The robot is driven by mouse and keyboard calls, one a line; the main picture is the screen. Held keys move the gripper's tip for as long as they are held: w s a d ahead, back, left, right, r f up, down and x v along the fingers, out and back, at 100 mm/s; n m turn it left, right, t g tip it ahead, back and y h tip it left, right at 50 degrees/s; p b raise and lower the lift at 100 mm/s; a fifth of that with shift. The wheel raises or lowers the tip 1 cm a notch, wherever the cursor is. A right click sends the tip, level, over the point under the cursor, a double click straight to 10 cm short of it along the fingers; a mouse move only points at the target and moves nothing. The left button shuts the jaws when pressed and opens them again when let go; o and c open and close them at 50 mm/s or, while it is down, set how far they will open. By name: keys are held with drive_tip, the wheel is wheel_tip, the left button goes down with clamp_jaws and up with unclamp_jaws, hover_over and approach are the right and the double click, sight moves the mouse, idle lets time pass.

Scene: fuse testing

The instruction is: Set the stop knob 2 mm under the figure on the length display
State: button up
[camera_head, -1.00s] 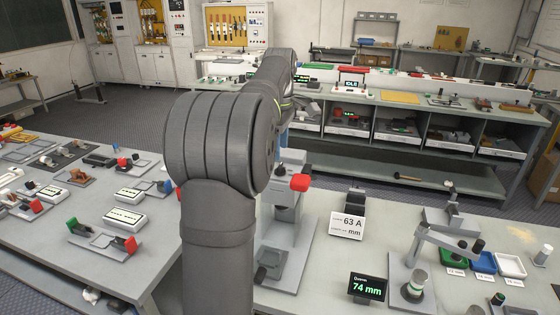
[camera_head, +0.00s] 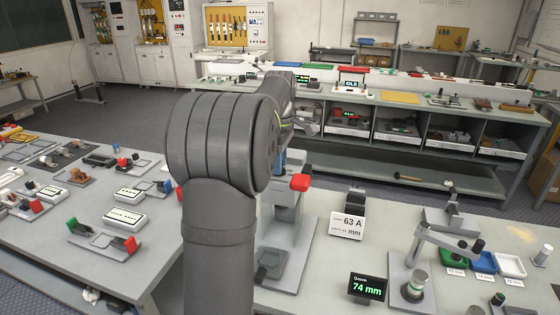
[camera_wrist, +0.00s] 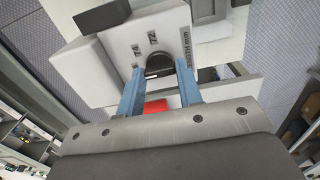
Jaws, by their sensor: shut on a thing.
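The length display (camera_head: 367,287) is a small black screen on the right bench, reading 74 mm in green. In the wrist view my gripper (camera_wrist: 158,72) has its two blue fingers shut on a dark round knob (camera_wrist: 156,62) on the face of a pale grey block (camera_wrist: 110,60). Printed lettering with "mm" runs along the block's right side, too small to read fully. In the head view my arm hides the knob and most of the gripper; a bit of blue finger shows by the grey fixture (camera_head: 283,225), which has a red handle (camera_head: 300,183).
A card (camera_head: 347,225) reading 63 A stands right of the fixture. A grey swing-arm device (camera_head: 412,285) and green, blue and white trays (camera_head: 483,262) lie further right. A left bench (camera_head: 60,270) holds several small fixtures. Bench surface between card and fixture is free.

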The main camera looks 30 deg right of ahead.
drive_tip(key=shift+m, duration=0.4)
drive_tip(key=m, duration=1.3)
drive_tip(key=shift+m, duration=2)
drive_tip(key=o, duration=1)
wheel_tip(320, 180, up, 18)
drive_tip(key=shift+f, duration=0.25)
